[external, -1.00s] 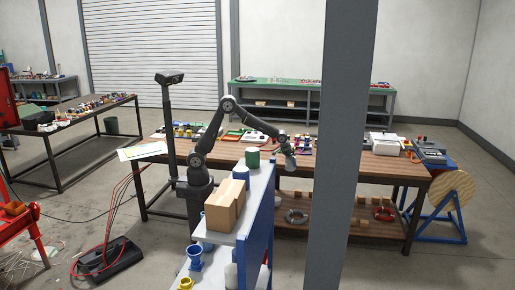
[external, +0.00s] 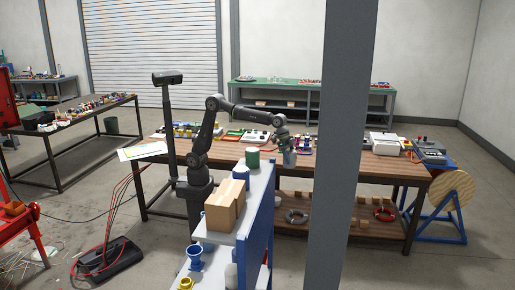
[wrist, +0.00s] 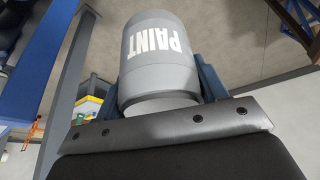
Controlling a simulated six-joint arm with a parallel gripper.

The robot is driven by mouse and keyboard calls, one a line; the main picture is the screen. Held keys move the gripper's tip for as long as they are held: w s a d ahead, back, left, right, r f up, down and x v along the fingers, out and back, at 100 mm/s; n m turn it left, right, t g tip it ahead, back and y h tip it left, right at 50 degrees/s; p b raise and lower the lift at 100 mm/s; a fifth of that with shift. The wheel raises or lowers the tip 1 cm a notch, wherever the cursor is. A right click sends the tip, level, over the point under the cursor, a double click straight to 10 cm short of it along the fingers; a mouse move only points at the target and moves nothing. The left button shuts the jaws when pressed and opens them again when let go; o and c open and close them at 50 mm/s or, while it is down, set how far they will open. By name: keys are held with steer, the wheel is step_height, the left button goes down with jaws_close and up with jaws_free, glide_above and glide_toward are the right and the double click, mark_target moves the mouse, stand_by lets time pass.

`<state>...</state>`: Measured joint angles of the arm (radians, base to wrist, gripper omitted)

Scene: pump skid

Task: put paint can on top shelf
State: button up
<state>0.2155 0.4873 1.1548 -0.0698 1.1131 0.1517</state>
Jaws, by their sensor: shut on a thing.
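A grey paint can with white "PAINT" lettering (wrist: 160,50) fills the upper middle of the wrist view. My gripper (wrist: 160,92) is shut on it, with a dark blue finger on either side. In the external view the can (external: 289,158) hangs below my gripper (external: 284,146), roughly upright, in front of the wooden workbench. It is just right of the blue and white shelf unit (external: 257,205). The unit's pale top shelf (external: 243,224) carries a cardboard box (external: 225,205) and a green can (external: 253,157).
A grey pillar (external: 342,150) hides part of the scene right of the shelf unit. The wooden bench (external: 395,170) behind carries several tools and devices. Blue and yellow parts (external: 195,256) stand on a lower shelf. Some pale shelf top shows around the box.

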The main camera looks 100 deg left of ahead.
steer(key=s+d+r+m+h, duration=0.15)
steer(key=s+d+r, duration=0.25)
steer(key=d+r, duration=0.5)
steer(key=s+d+r+m, duration=0.3)
steer(key=s+d+r, duration=0.1)
steer(key=d+r, duration=0.45)
steer(key=s+d+r+n, duration=0.1)
steer(key=s+d, duration=1.5)
steer(key=s, duration=0.4)
steer(key=shift+w+a+f, duration=0.5)
steer(key=shift+w+f, duration=1.3)
steer(key=shift+w, duration=0.1)
steer(key=shift+w+a+f, duration=0.55)
steer(key=shift+w+f, duration=1.25)
steer(key=shift+w, duration=0.05)
steer(key=shift+w+a+f, duration=0.5)
steer(key=shift+w+f, duration=1.3)
steer(key=shift+w, duration=0.1)
steer(key=shift+f, duration=0.1)
steer(key=o, duration=1.3)
steer(key=shift+f, duration=0.1)
steer(key=shift+c, duration=0.2)
